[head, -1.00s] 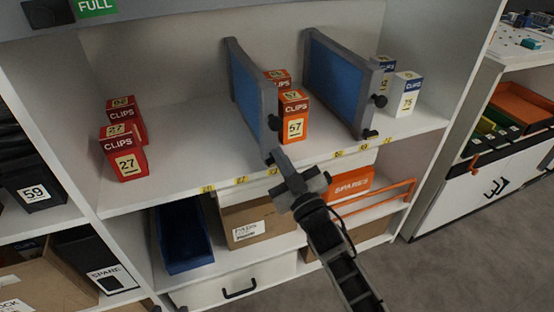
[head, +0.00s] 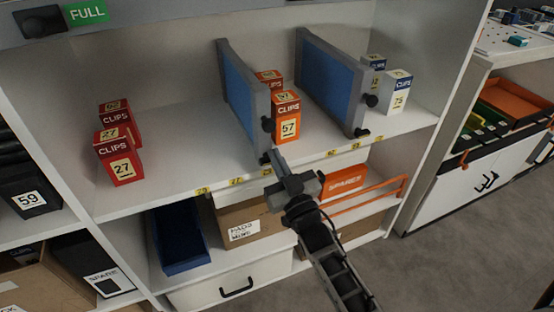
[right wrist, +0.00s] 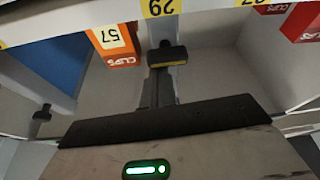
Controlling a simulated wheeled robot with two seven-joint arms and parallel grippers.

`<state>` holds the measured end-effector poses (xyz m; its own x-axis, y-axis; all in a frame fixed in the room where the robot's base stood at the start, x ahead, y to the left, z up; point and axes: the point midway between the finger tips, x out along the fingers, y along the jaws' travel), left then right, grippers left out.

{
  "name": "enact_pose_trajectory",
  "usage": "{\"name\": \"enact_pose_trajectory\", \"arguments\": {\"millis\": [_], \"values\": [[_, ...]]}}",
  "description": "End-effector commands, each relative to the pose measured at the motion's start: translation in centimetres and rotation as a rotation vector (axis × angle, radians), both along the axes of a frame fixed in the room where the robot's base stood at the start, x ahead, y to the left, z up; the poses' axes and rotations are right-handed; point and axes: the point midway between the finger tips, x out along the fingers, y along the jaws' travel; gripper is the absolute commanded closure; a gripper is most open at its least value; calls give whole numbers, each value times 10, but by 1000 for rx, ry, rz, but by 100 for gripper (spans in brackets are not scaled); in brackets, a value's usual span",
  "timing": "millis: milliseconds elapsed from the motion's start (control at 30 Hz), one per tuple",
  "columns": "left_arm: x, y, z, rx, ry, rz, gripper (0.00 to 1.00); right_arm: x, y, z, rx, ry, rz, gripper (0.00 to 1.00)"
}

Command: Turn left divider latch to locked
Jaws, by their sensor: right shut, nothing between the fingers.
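The left divider (head: 243,96) is a blue panel in a grey frame, upright on the white shelf. A dark knob (head: 267,124) sits on its front edge, and a small dark latch (head: 265,158) is at its foot. In the upside-down right wrist view, a dark crosswise piece with a yellow stripe (right wrist: 168,56) lies straight ahead, in line with the divider's foot. My right gripper (head: 275,158) is shut and empty, its tips at the latch. I cannot tell whether they touch, or which way the latch is set. My left gripper is not in view.
An orange clips box (head: 286,117) stands close right of the left divider. The right divider (head: 331,80) stands beyond it, with white-blue boxes (head: 397,92) beside it. Red clips boxes (head: 119,160) stand to the left. Below are a blue bin (head: 178,240) and a carton (head: 240,222).

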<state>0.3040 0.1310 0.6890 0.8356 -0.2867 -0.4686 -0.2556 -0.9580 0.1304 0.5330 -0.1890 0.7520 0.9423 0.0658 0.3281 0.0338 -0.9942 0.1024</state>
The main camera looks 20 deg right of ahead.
Motion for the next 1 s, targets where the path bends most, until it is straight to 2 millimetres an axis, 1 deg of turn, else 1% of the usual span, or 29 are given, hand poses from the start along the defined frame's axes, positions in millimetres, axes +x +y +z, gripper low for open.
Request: {"name": "enact_pose_trajectory", "arguments": {"millis": [200,300,367,433,567,600,633,800,900,1000], "values": [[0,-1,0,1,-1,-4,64,0,0,1,-1,-1,0,100],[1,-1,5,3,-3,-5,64,0,0,5,-1,-1,1,100],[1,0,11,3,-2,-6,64,0,0,12,-1,-1,1,100],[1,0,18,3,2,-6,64,0,1,23,-2,-2,2,100],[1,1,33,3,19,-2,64,1,2,49,-1,-2,4,100],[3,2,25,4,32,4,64,-4,2,45,-1,3,5,100],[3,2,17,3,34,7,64,-14,2,34,-1,7,4,100],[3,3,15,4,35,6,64,-52,0,20,0,5,5,100],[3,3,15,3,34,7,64,-70,0,14,-1,3,5,100],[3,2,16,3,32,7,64,-82,-1,10,-1,1,5,100]]}}
